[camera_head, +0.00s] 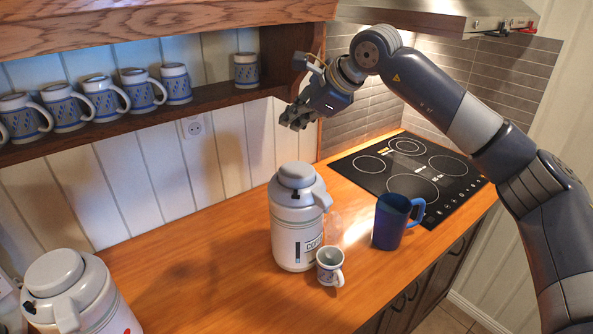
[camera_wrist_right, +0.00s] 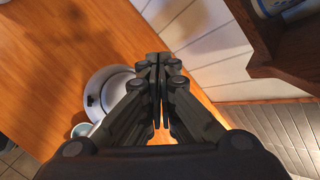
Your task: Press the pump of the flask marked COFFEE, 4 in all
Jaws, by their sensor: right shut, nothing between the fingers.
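The flask marked COFFEE (camera_head: 293,222) stands upright on the wooden counter, white with a grey pump top (camera_head: 297,175). A small patterned cup (camera_head: 330,265) stands in front of it, below its spout. My right gripper (camera_head: 297,117) is shut and empty, in the air above the flask and clear of the pump. In the right wrist view the shut fingers (camera_wrist_right: 158,70) point down, and the flask's top (camera_wrist_right: 108,88) shows partly hidden behind them. The cup's rim (camera_wrist_right: 82,130) also shows there. My left gripper is out of view.
A second flask (camera_head: 72,290) stands at the front left. A blue mug (camera_head: 392,222) stands right of the COFFEE flask, near the black hob (camera_head: 372,162). A wooden shelf (camera_head: 225,97) with several patterned mugs runs along the wall. The counter between the flasks is clear.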

